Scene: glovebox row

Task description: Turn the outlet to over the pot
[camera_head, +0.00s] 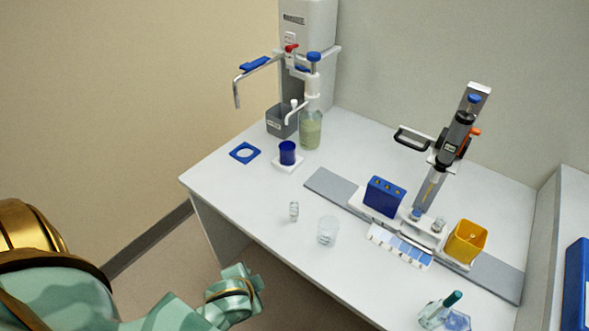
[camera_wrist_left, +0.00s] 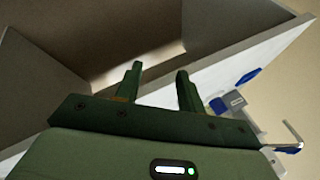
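A silver bent pipe (camera_head: 238,88) with a blue lever (camera_head: 255,63) reaches left from the tall grey-white dispenser unit (camera_head: 309,20); its end points down, and I take it as the outlet. A short white spout (camera_head: 291,117) tops a green-filled bottle (camera_head: 310,132). A dark blue pot (camera_head: 287,152) stands on a white base (camera_head: 287,165), right of and below the pipe end in the picture. My left gripper (camera_head: 250,288) is in front of the table, far from both. In the left wrist view its fingers (camera_wrist_left: 157,82) are apart with nothing between. My right gripper is out of view.
A grey bin (camera_head: 281,120) and a blue square ring (camera_head: 244,152) are near the pot. A small vial (camera_head: 294,210) and a clear beaker (camera_head: 327,230) stand near the front edge. A syringe stand (camera_head: 452,145), blue rack (camera_head: 383,197) and yellow bin (camera_head: 465,242) occupy the right.

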